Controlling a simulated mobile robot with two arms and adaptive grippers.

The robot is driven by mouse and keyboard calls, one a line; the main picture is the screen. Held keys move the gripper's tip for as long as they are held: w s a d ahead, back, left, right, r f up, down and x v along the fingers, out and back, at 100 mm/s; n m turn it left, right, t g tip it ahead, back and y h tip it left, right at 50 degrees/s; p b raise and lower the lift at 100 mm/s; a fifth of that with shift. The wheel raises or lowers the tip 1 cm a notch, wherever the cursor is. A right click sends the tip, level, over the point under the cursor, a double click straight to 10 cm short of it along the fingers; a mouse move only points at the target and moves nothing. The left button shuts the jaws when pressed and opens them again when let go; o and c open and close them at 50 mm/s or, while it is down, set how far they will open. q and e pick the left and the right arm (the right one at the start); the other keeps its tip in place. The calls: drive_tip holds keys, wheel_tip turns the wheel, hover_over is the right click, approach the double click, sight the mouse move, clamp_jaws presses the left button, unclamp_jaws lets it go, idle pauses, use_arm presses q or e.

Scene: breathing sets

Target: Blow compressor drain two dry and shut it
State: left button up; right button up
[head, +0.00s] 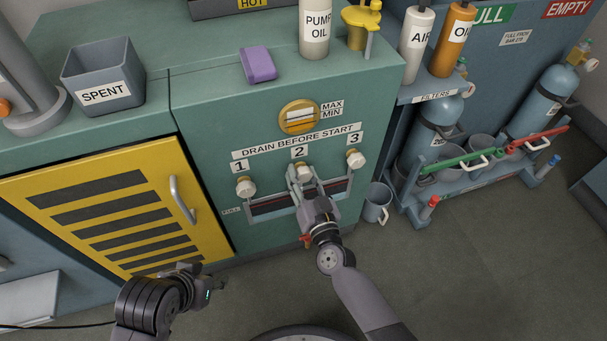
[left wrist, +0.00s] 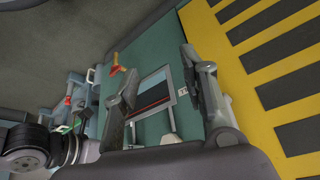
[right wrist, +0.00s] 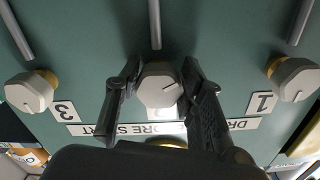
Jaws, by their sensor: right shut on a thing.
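Drain two's pale knob (head: 304,173) is the middle one of three under the "DRAIN BEFORE START" label, on the green compressor front. In the right wrist view the knob (right wrist: 159,88) sits between the two fingers of my right gripper (right wrist: 160,90), which is shut on it. A thin line marks the knob's face. A grey pipe comes out by it. My right gripper (head: 308,186) partly hides the trough with a dark and red inside (head: 270,206) below the drains. My left gripper (head: 205,281) is low before the yellow door, open and empty; its fingers (left wrist: 160,70) are apart.
Knobs one (head: 245,187) and three (head: 356,159) flank drain two. The yellow louvred door (head: 105,205) has a protruding handle (head: 182,200). A grey mug (head: 376,204) stands on the floor, right. Blue cylinders (head: 432,130) stand in a rack beyond. Floor at lower right is clear.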

drive_tip(key=m, duration=0.2)
drive_tip(key=shift+m, duration=0.4)
drive_tip(key=m, duration=0.2)
drive_tip(key=shift+a+m, duration=0.1)
drive_tip(key=shift+m, duration=0.3)
drive_tip(key=m, duration=0.2)
drive_tip(key=shift+r+m, duration=0.1)
drive_tip(key=shift+m, duration=0.3)
drive_tip(key=m, duration=0.2)
drive_tip(key=shift+m, duration=1.2)
drive_tip(key=m+b, duration=0.1)
drive_tip(key=m, duration=0.1)
drive_tip(key=shift+r+m, duration=0.1)
drive_tip(key=shift+m, duration=0.3)
drive_tip(key=m+b, duration=0.1)
drive_tip(key=m, duration=0.5)
drive_tip(key=shift+r, duration=0.15)
use_arm(q)
drive_tip(key=w+d+r+t+h, duration=0.1)
drive_tip(key=w+d+r+t, duration=0.2)
drive_tip(key=w+r+t, duration=0.3)
drive_tip(key=shift+w+d+r+t+h+b, duration=0.3)
drive_tip(key=shift+w+d, duration=0.05)
drive_tip(key=shift+w, duration=1.75)
use_arm(e)
drive_tip(key=shift+m, duration=1.3)
